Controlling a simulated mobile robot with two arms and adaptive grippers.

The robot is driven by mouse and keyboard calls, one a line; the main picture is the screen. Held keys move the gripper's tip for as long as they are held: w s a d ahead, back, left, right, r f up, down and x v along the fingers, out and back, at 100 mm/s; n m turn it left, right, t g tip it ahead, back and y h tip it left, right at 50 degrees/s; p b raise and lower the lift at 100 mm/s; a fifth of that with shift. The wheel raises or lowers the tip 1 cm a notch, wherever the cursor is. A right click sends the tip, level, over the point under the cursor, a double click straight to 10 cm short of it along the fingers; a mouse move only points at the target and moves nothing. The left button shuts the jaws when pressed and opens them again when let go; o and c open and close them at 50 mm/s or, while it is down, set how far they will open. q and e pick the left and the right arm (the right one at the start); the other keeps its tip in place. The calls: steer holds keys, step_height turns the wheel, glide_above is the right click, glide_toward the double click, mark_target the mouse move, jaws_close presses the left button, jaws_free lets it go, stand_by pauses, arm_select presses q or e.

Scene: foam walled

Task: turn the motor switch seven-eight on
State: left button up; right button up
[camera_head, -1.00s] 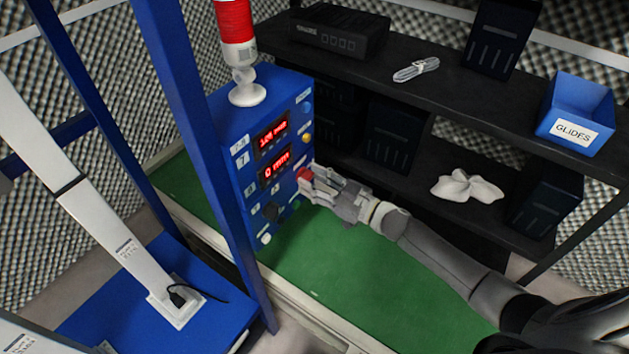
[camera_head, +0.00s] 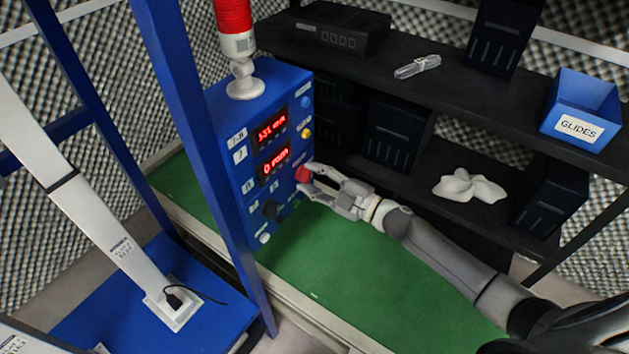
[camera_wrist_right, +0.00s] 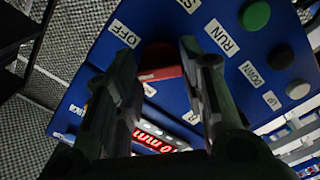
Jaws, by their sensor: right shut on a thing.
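A blue control box (camera_head: 232,125) stands on the green surface, with two red displays on its front. A red knob (camera_head: 303,174) sits on its front to the right of the lower display. My right gripper (camera_head: 307,181) is at this knob, its fingers on either side. In the right wrist view the red knob (camera_wrist_right: 160,66) shows between my two fingers (camera_wrist_right: 160,85), partly hidden by them. An OFF label lies to its left there and a RUN label to its right. Which way the knob points is hard to tell. My left gripper is out of view.
A blue post (camera_head: 205,150) rises left of the box. A dark shelf (camera_head: 460,105) with a blue GLIDES bin (camera_head: 580,103) stands at the right.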

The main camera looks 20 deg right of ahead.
steer(key=n+b, duration=0.1)
steer(key=n, duration=0.3)
steer(key=shift+f+b, duration=0.15)
steer(key=shift+b, duration=0.15)
steer(key=shift+n+b, duration=0.6)
steer(key=shift+n, duration=1.1)
steer(key=o, duration=1)
steer(key=shift+s, duration=0.1)
steer(key=v, duration=1.2)
